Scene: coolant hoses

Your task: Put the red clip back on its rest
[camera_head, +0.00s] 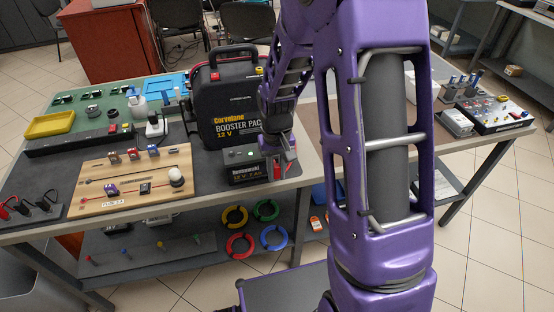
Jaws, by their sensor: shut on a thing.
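My gripper (275,148) is at the right end of a small black battery (242,178), in front of the booster pack (235,110). It points down and is shut on a red piece, which looks like the red clip (277,172). Only part of the clip shows below the jaws, and I cannot tell whether it touches the battery. The booster pack is a black upright case with a top handle and a small red part (215,76) on its upper left side. I cannot tell for sure which part is the clip's rest.
A wooden board (130,205) with small parts lies left of the battery. A black strip (80,140), yellow tray (50,125) and white bottle (138,105) stand behind it. Red and black leads (20,207) sit at the left edge. Coloured rings (235,216) are below the table.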

